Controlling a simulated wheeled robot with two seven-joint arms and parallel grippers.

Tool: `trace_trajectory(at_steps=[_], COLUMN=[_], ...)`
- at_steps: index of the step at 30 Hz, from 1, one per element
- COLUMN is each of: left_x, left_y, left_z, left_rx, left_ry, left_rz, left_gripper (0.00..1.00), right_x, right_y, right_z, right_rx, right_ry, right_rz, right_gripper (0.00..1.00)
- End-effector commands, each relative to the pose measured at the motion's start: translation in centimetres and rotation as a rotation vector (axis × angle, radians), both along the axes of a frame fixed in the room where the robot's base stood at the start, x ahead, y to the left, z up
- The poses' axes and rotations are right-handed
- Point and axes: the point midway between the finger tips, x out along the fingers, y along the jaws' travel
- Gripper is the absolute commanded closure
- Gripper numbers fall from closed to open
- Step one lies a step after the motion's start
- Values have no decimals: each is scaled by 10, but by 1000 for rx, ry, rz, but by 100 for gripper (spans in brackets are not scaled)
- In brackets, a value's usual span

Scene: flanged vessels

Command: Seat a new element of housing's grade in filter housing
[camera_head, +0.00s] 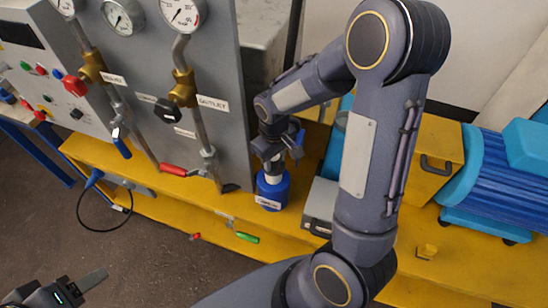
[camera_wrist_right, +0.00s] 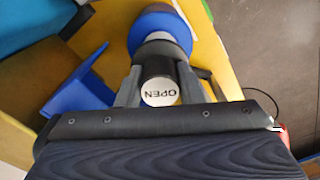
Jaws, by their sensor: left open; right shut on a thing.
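A blue vessel (camera_head: 272,192) with a white label, which looks like the filter housing, stands on the yellow bench beside the grey gauge panel. My right gripper (camera_head: 276,150) is over it, pointing down. My left gripper (camera_head: 80,289) is open and empty, low at the left, over the floor.
The gauge panel (camera_head: 205,90) with valves and a red lever (camera_head: 173,170) stands left of the vessel. A grey box (camera_head: 320,206) is close on its right. A blue motor (camera_head: 485,180) is at the right.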

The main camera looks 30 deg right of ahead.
Motion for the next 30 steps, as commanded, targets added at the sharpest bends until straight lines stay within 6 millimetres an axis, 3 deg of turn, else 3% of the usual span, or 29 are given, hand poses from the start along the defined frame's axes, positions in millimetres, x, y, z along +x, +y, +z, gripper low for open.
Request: trace_trajectory(at_steps=[30], left_x=[0], left_y=[0], left_z=[-23], left_rx=[0], left_ry=[0], left_rz=[0], left_gripper=[45], right_x=[0], right_y=[0], right_z=[-27], right_rx=[0], right_ry=[0], right_rz=[0], right_gripper=[94])
